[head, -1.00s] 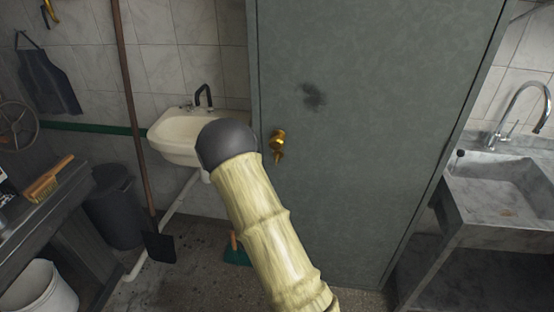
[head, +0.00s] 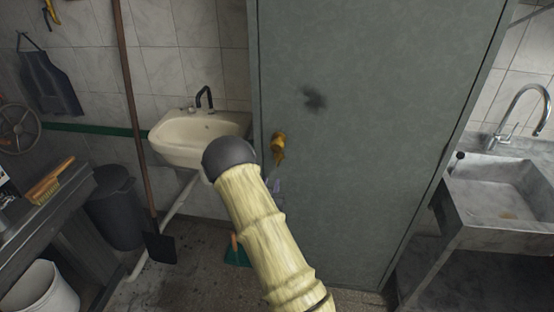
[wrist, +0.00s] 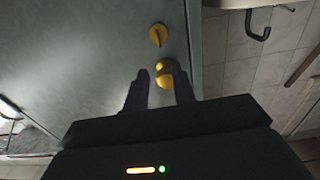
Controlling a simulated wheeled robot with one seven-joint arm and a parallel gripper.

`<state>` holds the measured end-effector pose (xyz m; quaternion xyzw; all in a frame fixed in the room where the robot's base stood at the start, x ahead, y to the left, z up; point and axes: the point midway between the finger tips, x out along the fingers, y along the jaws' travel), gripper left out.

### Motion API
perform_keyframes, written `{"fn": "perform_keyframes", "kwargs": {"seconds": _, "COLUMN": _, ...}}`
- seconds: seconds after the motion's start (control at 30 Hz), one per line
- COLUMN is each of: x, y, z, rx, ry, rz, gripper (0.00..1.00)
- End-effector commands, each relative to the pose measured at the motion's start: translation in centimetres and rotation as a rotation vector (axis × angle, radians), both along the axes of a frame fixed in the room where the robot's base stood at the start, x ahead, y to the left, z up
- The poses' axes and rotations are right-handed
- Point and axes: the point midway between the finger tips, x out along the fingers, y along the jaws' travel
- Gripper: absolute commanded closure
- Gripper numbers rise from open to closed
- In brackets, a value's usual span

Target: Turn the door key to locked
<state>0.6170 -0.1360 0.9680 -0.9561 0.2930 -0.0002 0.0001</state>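A grey-green door (head: 370,130) fills the middle of the head view, with brass fittings near its left edge. The wrist view shows a round brass knob (wrist: 164,72) and, above it in that picture, a flat brass disc with a raised key-like bar (wrist: 157,35).
A cream washbasin (head: 190,145) is on the wall left of the door. A stone sink (head: 500,190) with a tap stands at right. A long-handled tool (head: 135,110), a dark bin (head: 115,210) and a bench (head: 40,225) are at left.

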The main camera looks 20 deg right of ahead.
Motion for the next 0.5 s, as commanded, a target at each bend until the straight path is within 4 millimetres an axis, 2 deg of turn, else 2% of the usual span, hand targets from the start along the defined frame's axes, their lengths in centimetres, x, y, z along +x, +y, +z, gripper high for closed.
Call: {"fn": "perform_keyframes", "kwargs": {"seconds": 0.5, "x": 6.8, "y": -4.7, "z": 0.2, "rx": -0.001, "ry": -0.001, "rz": 0.0, "gripper": 0.74}}
